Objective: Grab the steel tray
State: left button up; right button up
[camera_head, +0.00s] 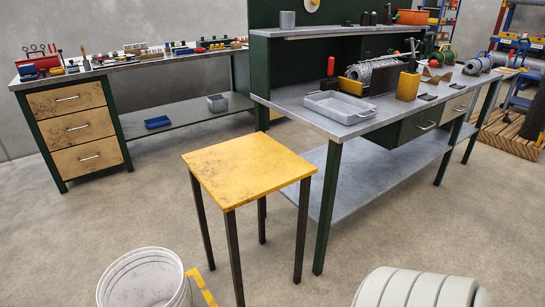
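The steel tray (340,106) is a shallow grey rectangular tray with a raised rim and what look like end handles. It sits flat on the near left corner of the grey-topped workbench (286,97), close to the front edge. It looks empty. Neither of my grippers is in the head view, so I cannot see their state or how far they are from the tray.
A yellow-topped stool (245,168) stands in front of the bench's left end. A white bucket (146,280) and a pale ribbed object (415,288) are nearer. Behind the tray are a red-handled tool (331,68) and a chain-link roll (376,72). A drawer bench (78,127) stands left.

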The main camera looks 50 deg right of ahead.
aim_at(345, 109)
jog(key=l, duration=0.3)
jog(key=i+l+z, duration=0.15)
jog(key=l, duration=0.2)
jog(key=i+l, duration=0.1)
jog(key=l, duration=0.2)
jog(key=z, duration=1.9)
